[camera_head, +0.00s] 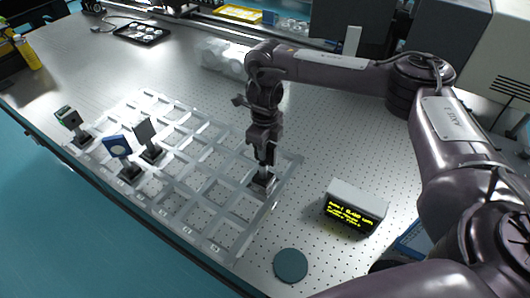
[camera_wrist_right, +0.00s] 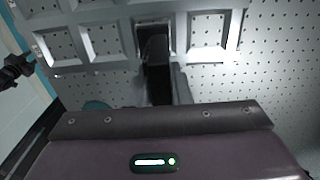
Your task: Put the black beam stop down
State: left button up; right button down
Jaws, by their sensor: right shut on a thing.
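My right gripper (camera_head: 266,155) is shut on the black beam stop (camera_head: 262,181), a dark post on a small dark base. The base is at a cell near the right end of the pale grid rack (camera_head: 222,240). In the right wrist view the beam stop (camera_wrist_right: 155,48) shows dark and upright within one cell frame. I cannot tell whether its base touches the bottom. My left gripper is not seen in the head view.
A blue-framed mount (camera_head: 118,146), a black square plate on a post (camera_head: 145,131) and a green-grey mount (camera_head: 69,118) stand at the rack's left. A lit display box (camera_head: 355,207) and a dark disc (camera_head: 290,265) lie right of it. Several middle cells are empty.

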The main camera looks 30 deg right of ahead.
jog(key=shift+w+f, duration=0.1)
jog(key=shift+f, duration=0.75)
jog(key=c, duration=1.8)
grip_release()
jog(key=shift+f, duration=0.2)
jog(key=o, duration=0.5)
jog(key=shift+r, duration=0.6)
notch_tip(320, 180, up, 11)
jog(key=shift+r+p, duration=0.1)
jog(key=shift+p, duration=0.65)
